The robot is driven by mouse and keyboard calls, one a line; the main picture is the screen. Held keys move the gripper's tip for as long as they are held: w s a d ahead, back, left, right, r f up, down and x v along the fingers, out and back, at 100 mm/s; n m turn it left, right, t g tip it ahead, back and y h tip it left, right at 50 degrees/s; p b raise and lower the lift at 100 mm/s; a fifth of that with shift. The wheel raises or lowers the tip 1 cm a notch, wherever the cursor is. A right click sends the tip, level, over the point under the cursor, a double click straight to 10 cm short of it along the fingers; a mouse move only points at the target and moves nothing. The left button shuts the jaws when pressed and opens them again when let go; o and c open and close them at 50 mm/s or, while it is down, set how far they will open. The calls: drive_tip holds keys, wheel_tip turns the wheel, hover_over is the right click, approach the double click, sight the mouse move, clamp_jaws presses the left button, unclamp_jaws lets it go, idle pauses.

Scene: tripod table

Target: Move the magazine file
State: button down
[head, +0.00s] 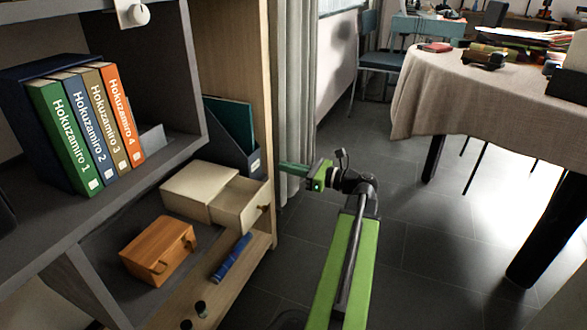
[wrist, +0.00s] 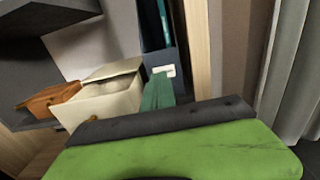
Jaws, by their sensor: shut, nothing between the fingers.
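A dark blue magazine file (head: 241,158) with teal contents stands on the lower shelf, against the right side panel. In the wrist view the file (wrist: 163,58) is ahead, with a white label on its front. My gripper (head: 284,167) is just right of the file, near the shelf's right edge. In the wrist view my gripper's green fingers (wrist: 158,88) are shut and empty, pointing at the file's front, just below the label. I cannot tell whether they touch it. The side panel and the cream box hide part of the file.
A cream box (head: 188,190) with its drawer pulled out stands left of the file. An orange wooden box (head: 158,250) and a blue rolled item (head: 231,258) lie nearer. Several books stand on the shelf above. A cloth-covered table (head: 462,95) is at right; the floor between is clear.

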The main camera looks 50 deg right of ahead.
sight(255, 159)
drive_tip(key=x, duration=0.8)
drive_tip(key=shift+w, duration=0.35)
